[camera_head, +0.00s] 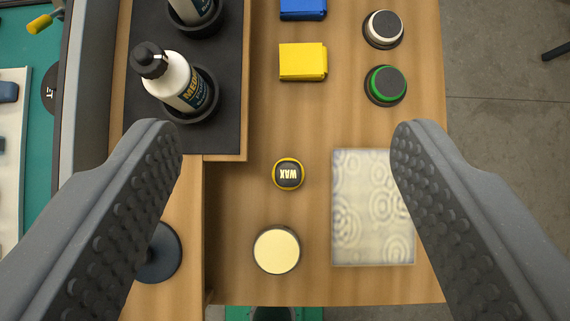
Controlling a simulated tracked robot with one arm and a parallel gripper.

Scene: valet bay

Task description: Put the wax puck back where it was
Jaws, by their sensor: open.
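The wax puck (289,173) is a small round piece with a dark top, a yellow rim and the word WAX, upside down in the picture. It sits on the wooden surface (228,230), near the middle of the view. My gripper (285,135) is open, with one studded grey finger at the left and one at the right. The puck shows in the gap between the fingers, touching neither. My right finger overlaps the edge of a pale patterned sheet (372,215). How high the fingers are above the surface is hard to tell.
A cream-topped round pad (277,250) lies just below the puck. Above are a yellow block (303,62), a blue block (303,8), a green-ringed puck (385,85) and a white-ringed puck (383,29). Bottles (178,80) stand in holders on a dark mat (220,130) at upper left.

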